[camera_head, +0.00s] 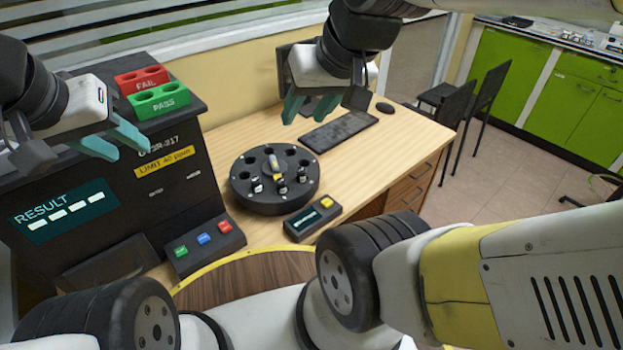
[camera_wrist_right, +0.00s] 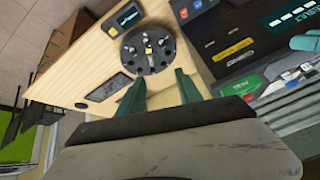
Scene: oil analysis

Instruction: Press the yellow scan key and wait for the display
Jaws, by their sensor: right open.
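The yellow scan key (camera_head: 327,202) sits on a small dark scanner box (camera_head: 303,229) on the desk. The box's own small display (camera_head: 306,218) shows pale marks too small to read. The key also shows in the right wrist view (camera_wrist_right: 113,30). A larger RESULT display (camera_head: 65,210) on the dark analyser shows only white dashes. My right gripper (camera_head: 308,107) is open and empty above the back of the desk, well away from the key. My left gripper (camera_head: 114,142) is open and empty in front of the analyser, far left of the key.
A round black carousel (camera_head: 275,205) with several small vials stands behind the scanner box. A panel (camera_head: 184,259) with green, blue and red keys lies left of it. Red FAIL (camera_head: 141,80) and green PASS (camera_head: 158,101) racks top the analyser. A keyboard (camera_head: 340,130) lies behind.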

